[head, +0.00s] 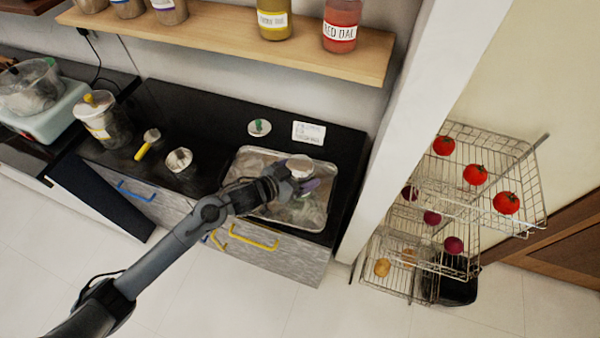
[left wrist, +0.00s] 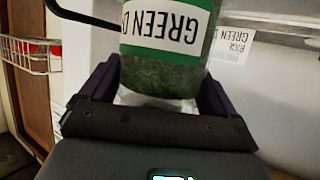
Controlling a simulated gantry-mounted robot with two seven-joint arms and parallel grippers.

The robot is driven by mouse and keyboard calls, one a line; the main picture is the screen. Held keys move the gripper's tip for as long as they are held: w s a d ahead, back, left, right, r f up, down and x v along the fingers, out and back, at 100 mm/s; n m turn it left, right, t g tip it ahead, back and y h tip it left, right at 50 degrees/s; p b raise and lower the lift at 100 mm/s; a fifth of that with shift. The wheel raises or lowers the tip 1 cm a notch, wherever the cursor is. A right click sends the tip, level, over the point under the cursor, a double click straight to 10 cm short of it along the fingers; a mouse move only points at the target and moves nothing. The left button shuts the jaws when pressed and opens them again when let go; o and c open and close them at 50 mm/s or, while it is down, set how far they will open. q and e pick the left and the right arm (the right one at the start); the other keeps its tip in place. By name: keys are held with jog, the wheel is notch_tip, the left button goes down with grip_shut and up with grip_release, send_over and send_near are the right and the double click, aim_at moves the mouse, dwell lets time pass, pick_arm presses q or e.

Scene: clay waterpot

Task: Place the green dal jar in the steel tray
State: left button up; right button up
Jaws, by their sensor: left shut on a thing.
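The green dal jar (left wrist: 166,70) fills the left wrist view, its label upside down in that view and dark green contents showing. In the head view its pale round lid (head: 299,162) shows over the tray. My left gripper (head: 303,184) is shut on the jar, with a dark finger on each side of it. The steel tray (head: 252,164) lies on the black counter under the jar and gripper. The gripper and jar hide part of the tray. I cannot tell whether the jar's base touches the tray. My right gripper is not in view.
A white label card (head: 309,132) and a small round green-and-white item (head: 260,127) lie behind the tray. Several containers stand left on the counter. A shelf (head: 230,35) with jars is above. A white pillar (head: 400,130) and wire baskets (head: 485,165) stand right.

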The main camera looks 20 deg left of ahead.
pick_arm(q)
jog(key=o, duration=1.3)
jog(key=shift+f, duration=0.15)
jog(key=shift+c, duration=0.2)
jog(key=shift+s+a+r, duration=0.1)
jog(key=shift+s+r, duration=0.05)
jog(key=shift+r, duration=0.1)
jog(key=p+v, duration=0.2)
jog(key=v, duration=0.9)
jog(key=s+f+n+g+y, duration=0.1)
jog(key=s+f+g+y, duration=0.2)
jog(key=s, duration=0.7)
jog(key=s+f+n+g+y, duration=0.2)
jog(key=s+f+g+y, duration=0.1)
jog(key=s, duration=0.8)
jog(key=f+g, duration=0.1)
jog(key=g, duration=0.1)
jog(key=shift+s+g, duration=0.3)
jog(key=shift+s, duration=0.05)
